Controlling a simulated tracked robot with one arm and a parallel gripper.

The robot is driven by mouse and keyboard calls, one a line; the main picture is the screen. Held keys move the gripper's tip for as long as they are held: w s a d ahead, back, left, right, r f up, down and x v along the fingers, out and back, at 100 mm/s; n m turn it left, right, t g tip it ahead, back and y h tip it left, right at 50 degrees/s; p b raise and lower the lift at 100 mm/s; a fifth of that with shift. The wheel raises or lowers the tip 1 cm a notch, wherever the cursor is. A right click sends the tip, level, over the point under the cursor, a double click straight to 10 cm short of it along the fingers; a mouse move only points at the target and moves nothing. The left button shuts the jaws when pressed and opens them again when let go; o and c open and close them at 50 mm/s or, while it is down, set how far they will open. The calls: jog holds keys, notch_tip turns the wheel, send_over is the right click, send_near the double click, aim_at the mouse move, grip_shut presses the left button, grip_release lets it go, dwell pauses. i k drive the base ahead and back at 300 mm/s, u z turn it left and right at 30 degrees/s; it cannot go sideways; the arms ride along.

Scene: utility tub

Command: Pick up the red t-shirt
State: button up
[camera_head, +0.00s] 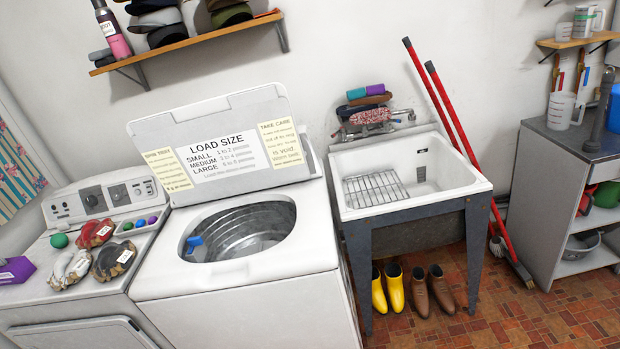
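No thing is clearly recognisable as a red t-shirt. A small red item with a white label (95,233) lies on the dryer top (35,290) at the left, beside a grey one (70,268) and a brown one (114,261); I cannot tell what they are. A reddish patterned bundle (370,116) sits with other rolled or folded items behind the utility tub (460,180), near its tap; I cannot tell what it is. The tub holds a wire rack (375,188). My gripper is not in view.
An open-lidded washing machine (240,285) stands left of the tub, with a blue object (194,243) inside. Yellow boots (394,288) and brown boots (440,290) stand under the tub. A red-handled broom (470,160) leans right of it. Tiled floor (500,320) is clear in front.

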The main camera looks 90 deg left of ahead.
aim_at(95, 231)
jog(key=k, duration=2.15)
jog(key=u, duration=2.75)
jog(key=i, duration=1.7)
